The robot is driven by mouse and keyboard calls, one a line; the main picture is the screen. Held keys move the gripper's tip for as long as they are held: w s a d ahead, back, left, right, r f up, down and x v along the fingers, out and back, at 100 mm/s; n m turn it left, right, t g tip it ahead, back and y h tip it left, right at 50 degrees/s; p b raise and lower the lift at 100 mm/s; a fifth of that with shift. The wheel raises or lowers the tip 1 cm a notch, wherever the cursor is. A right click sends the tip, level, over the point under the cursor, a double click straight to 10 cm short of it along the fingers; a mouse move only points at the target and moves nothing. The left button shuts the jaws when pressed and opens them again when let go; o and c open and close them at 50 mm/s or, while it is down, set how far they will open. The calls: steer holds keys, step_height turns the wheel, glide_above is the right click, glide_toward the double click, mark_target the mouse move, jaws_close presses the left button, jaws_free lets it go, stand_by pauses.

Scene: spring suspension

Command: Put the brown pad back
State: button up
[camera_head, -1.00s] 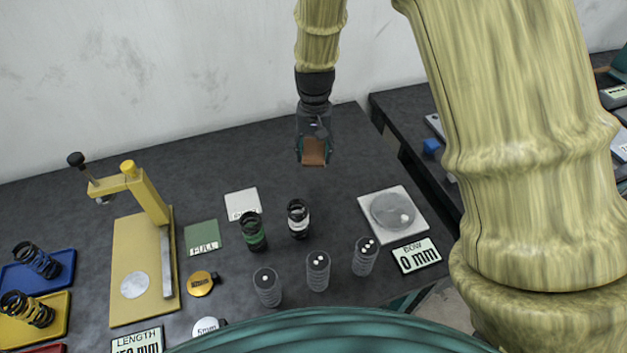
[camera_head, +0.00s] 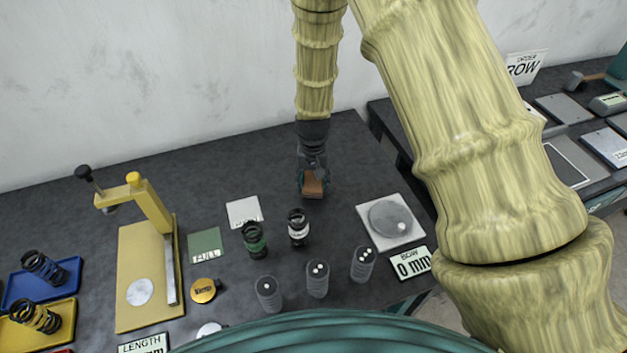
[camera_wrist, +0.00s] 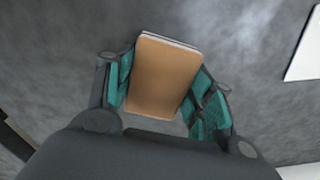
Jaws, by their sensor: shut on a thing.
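The brown pad (camera_head: 312,184) is between the fingers of my gripper (camera_head: 312,186), behind the two springs on the dark table. In the wrist view the brown pad (camera_wrist: 163,75) shows its flat tan face and a thin pale edge at the top. The teal finger pads of my gripper (camera_wrist: 163,95) press on its left and right sides. Whether the pad touches the table is hard to tell; bare grey table shows around it.
A green-banded spring (camera_head: 254,240) and a white-banded spring (camera_head: 298,228) stand in front of my gripper. A scale with a round plate (camera_head: 391,218) is at right, a yellow press (camera_head: 146,262) at left.

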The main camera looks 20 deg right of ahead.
mark_target(313, 181)
steer(key=shift+f, duration=0.4)
steer(key=o, duration=1)
steer(key=shift+c, duration=0.2)
steer(key=shift+r, duration=0.1)
step_height(313, 181, up, 12)
steer(key=b, duration=0.4)
steer(key=shift+r, duration=0.15)
